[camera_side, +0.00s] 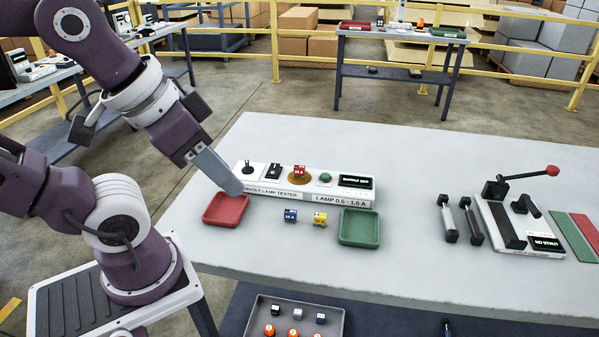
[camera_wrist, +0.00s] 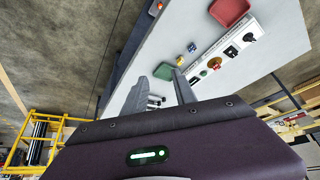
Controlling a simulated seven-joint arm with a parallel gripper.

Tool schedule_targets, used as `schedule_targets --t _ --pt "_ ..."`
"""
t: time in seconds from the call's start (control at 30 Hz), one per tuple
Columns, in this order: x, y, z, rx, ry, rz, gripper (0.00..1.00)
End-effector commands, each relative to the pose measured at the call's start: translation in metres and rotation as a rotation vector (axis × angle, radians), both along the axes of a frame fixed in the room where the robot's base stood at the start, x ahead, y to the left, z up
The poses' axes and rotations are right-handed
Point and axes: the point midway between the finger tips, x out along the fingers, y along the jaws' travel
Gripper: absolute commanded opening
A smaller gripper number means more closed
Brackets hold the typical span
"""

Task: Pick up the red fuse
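The red fuse (camera_side: 299,171) sits upright on a round amber spot on top of the white lamp tester (camera_side: 260,191), between a black switch and a green button. It also shows small in the wrist view (camera_wrist: 216,62). My gripper (camera_side: 233,190) is in front of the tester's left end in the side view, above the red tray (camera_side: 226,222) and left of the red fuse. In the wrist view my gripper's two fingers (camera_wrist: 159,76) stand apart with nothing held between them. A blue fuse (camera_side: 290,215) and a yellow fuse (camera_side: 320,219) stand in front of the tester.
A green tray (camera_side: 360,241) is at the tester's right front. A grey bin (camera_side: 338,318) with several fuses is below the table's front edge. The table (camera_side: 410,170) between tester and device is clear.

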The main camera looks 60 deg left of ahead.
Motion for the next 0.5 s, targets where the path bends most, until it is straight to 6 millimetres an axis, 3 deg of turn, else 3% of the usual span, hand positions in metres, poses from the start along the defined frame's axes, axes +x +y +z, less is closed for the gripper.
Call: schedule_targets --t 0.33,0.43,0.5 --pt "0.003 0.000 0.000 -0.016 0.019 0.021 0.40" --pt "0.022 -0.002 -0.003 -0.130 0.139 0.155 0.40" --pt "0.050 0.000 -0.007 -0.282 0.270 0.329 0.40"
